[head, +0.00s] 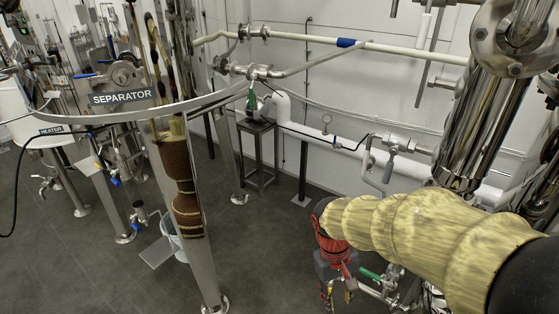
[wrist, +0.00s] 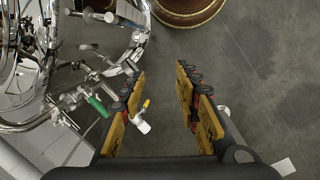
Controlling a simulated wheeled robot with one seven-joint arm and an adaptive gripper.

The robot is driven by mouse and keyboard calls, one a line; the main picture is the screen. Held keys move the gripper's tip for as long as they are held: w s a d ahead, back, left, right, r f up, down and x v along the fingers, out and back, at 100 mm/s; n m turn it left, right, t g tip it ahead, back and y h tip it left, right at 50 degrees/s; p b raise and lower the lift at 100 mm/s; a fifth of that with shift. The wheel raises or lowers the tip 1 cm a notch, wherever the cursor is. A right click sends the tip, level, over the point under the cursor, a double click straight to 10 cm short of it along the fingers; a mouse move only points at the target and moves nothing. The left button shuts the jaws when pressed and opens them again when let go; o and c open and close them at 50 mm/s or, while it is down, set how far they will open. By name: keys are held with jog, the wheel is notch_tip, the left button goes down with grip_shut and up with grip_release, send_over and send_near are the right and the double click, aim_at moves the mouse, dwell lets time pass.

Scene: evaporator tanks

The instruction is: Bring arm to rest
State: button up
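My arm (head: 430,230) reaches in from the right of the head view, with pale yellow link covers. My gripper (head: 337,292) hangs low at its end, pointing down at the bottom centre-right. In the wrist view my gripper (wrist: 161,72) is open, its two yellow-padded fingers apart with only grey floor between the tips. It holds nothing. A small valve with a yellow handle (wrist: 146,104) and a white end shows beside the left finger. A green-handled valve (wrist: 98,105) lies left of that finger; a green handle also shows right of my gripper in the head view (head: 371,274).
Steel pipework (wrist: 60,105) fills the left of the wrist view, close to my left finger. A round brown-rimmed vessel (wrist: 187,8) is at the top. Steel columns (head: 490,110) stand near my arm. The separator sign (head: 122,97) is at left. Grey floor (head: 265,245) is open left of my gripper.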

jog(key=s+d+r+m+t+y, duration=0.1)
jog(key=s+d+r+t, duration=0.1)
jog(key=s+r, duration=0.3)
jog(key=s+d+r+m+t, duration=0.2)
jog(key=s+r+t, duration=0.2)
jog(key=r, duration=0.6)
jog(key=shift+s+r+t+y, duration=0.35)
jog(key=shift+s+t+y, duration=0.05)
jog(key=shift+s, duration=0.4)
